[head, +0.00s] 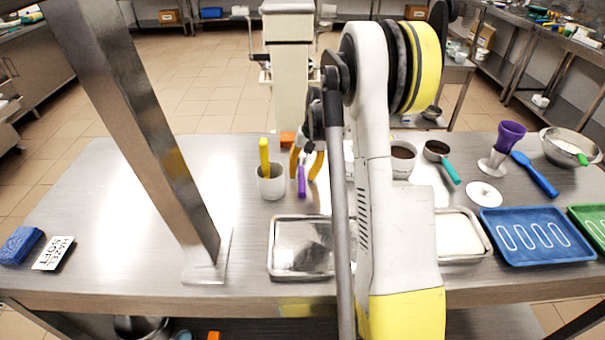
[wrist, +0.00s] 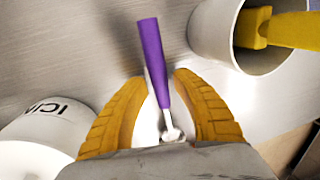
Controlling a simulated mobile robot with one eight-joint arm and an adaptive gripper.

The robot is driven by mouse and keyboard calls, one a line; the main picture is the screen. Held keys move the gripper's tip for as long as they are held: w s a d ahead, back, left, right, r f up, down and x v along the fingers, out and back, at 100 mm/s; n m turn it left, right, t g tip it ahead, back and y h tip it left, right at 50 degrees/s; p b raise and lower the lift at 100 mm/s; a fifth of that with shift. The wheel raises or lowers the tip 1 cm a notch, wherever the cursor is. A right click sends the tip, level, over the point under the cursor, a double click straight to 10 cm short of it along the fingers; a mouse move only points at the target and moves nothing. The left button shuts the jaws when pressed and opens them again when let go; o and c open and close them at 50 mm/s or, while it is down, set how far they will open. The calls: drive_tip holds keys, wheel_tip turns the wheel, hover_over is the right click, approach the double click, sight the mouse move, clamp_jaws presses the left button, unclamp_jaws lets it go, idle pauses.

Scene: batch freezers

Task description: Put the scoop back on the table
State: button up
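The scoop with a purple handle (wrist: 152,60) and a small metal end (wrist: 172,132) is between my gripper's two yellow fingers in the wrist view. Its purple handle (head: 301,183) also shows below the fingers in the head view, right of a pale cup. My gripper (wrist: 160,80) is open around the scoop, with a narrow gap visible on each side of the handle. In the head view, my gripper (head: 302,177) is low over the steel table (head: 110,210). I cannot tell whether the scoop touches the table.
The pale cup (head: 271,187) with a yellow-handled tool is close beside my gripper. A white lettered tub (wrist: 45,135) is on the other side. A steel tray (head: 300,273) stands in front.

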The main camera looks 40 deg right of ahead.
wheel_tip(320, 180, up, 12)
drive_tip(key=s+d+p, duration=0.1)
drive_tip(key=d+p, duration=0.1)
drive_tip(key=p, duration=0.2)
drive_tip(key=s+a+r+n+h, duration=0.1)
drive_tip(key=s+a+r+n, duration=0.15)
drive_tip(key=a+r, duration=0.6)
drive_tip(key=s+a+n+t, duration=0.5)
drive_tip(key=s+a, duration=1.2)
drive_tip(key=a, duration=0.4)
drive_tip(key=shift+s+t+h, duration=0.2)
drive_tip(key=shift+t+h, duration=0.2)
